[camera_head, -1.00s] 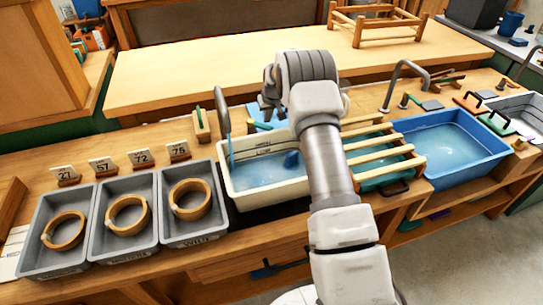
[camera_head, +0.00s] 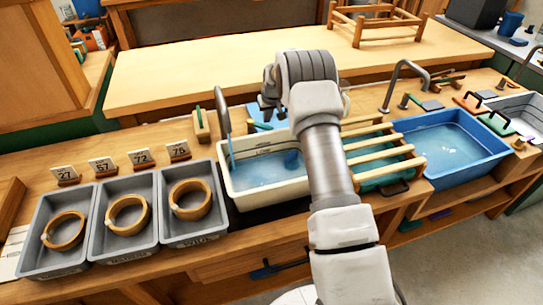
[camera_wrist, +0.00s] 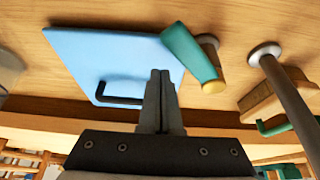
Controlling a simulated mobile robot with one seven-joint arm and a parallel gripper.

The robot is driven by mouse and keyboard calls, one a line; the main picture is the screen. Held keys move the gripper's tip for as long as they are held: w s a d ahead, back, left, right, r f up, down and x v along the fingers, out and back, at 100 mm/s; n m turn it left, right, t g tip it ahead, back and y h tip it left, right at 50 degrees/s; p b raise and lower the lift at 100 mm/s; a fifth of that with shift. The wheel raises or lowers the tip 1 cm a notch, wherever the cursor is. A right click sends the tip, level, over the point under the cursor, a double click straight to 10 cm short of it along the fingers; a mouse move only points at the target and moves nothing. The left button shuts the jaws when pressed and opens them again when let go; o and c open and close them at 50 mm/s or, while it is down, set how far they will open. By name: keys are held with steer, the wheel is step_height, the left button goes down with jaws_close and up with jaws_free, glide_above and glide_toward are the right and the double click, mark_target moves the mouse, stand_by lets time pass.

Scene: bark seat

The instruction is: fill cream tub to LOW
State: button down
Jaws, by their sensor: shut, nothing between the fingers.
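The cream tub (camera_head: 228,182) stands left of my arm in the head view, with blue water in it. Faint markings show on its inner back wall; I cannot read the level against them. A curved grey spout (camera_head: 223,112) rises at its back left, with a thin pale-blue stream below it. A teal tap lever (camera_head: 263,126) is behind the tub; the wrist view also shows it, on a metal post (camera_wrist: 192,55). My gripper (camera_wrist: 160,72) is shut and empty, beside the lever and above a light-blue board with a black handle (camera_wrist: 120,98).
A blue basin (camera_head: 480,168) of water is at right, beyond a slatted wooden rack (camera_head: 382,150). Three grey trays (camera_head: 35,225) with wooden rings stand at left, with number cards behind. A metal pipe (camera_wrist: 285,85) rises close to the lever at right.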

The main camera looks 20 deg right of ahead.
mark_target(260, 128)
steer(key=s+a, duration=0.4)
steer(key=shift+s+b, duration=0.15)
steer(key=shift+b, duration=0.15)
steer(key=shift+w+d+r+p, duration=0.15)
steer(key=shift+d+r+p, duration=0.25)
steer(key=shift+r, duration=0.6)
steer(key=shift+w+d+r+p, duration=0.1)
steer(key=shift+d+r+p, duration=0.15)
steer(key=shift+r+p, duration=0.55)
steer(key=shift+w+d+r+p, duration=0.2)
steer(key=shift+d+r, duration=0.1)
steer(key=shift+r, duration=0.9)
steer(key=shift+s+r, duration=0.1)
steer(key=shift+r, duration=0.05)
steer(key=s+a+r+p, duration=0.1)
steer(key=s+a+r, duration=0.2)
steer(key=s+r, duration=0.75)
steer(key=s+a+r+p, duration=0.1)
steer(key=s+a+r, duration=0.1)
steer(key=s+r, duration=0.9)
steer(key=s+a+r+p, duration=0.1)
steer(key=s+r, duration=0.2)
steer(key=s, duration=0.8)
steer(key=s+a+r+t+p, duration=0.1)
steer(key=s+a+r, duration=0.1)
steer(key=s, duration=1)
steer(key=shift+s+r, duration=0.2)
steer(key=shift+r, duration=0.4)
